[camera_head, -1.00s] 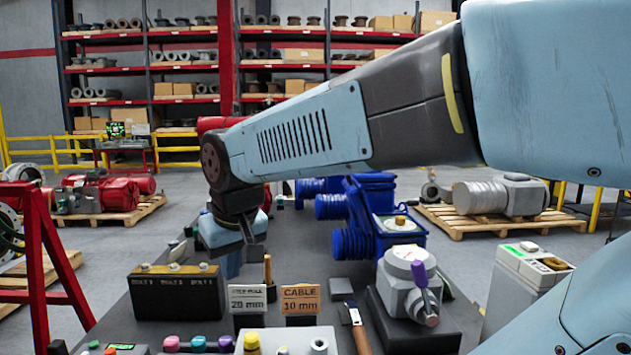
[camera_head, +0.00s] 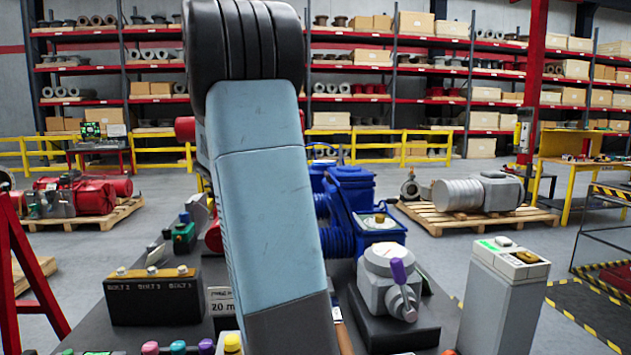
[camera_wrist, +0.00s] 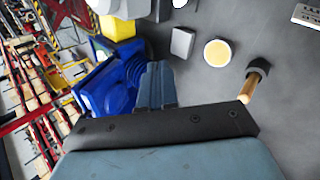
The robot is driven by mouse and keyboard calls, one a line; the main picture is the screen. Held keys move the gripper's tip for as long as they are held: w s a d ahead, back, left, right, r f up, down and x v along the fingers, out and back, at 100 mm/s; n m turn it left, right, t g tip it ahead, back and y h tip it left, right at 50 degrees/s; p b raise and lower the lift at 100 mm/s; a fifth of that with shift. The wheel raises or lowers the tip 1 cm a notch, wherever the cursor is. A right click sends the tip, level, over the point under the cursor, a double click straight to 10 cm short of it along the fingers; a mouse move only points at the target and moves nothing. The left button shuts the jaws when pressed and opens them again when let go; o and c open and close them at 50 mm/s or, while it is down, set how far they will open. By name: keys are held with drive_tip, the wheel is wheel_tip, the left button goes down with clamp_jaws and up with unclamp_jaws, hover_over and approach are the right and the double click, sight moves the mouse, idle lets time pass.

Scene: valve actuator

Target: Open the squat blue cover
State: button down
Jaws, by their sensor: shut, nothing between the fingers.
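The blue valve actuator stands on the dark bench in the head view, partly hidden by my arm. It has a taller blue housing (camera_head: 352,187) at the back and a lower, squat blue box with a pale top and brass knob (camera_head: 379,222) in front. I cannot tell for sure which part is the squat cover. In the wrist view a blue ribbed body (camera_wrist: 108,78) lies left of my gripper. My gripper (camera_wrist: 155,82) is shut and empty in the wrist view; whether it touches the blue body is unclear. My arm hides it in the head view.
A grey unit with a purple handle (camera_head: 392,275) stands right of my arm. A black bolt box (camera_head: 150,297) is at left, a grey control pedestal (camera_head: 500,290) at right. The wrist view shows a round pale cap (camera_wrist: 217,52) and a wooden handle (camera_wrist: 248,90) near the fingers.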

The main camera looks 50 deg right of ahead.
drive_tip(key=w+d+m+g+h, duration=0.3)
drive_tip(key=w+d+g+h, duration=0.7)
drive_tip(key=w+d, duration=0.6)
drive_tip(key=x, duration=1.3)
drive_tip(key=shift+s+r, duration=0.45)
drive_tip(key=shift+a, duration=0.1)
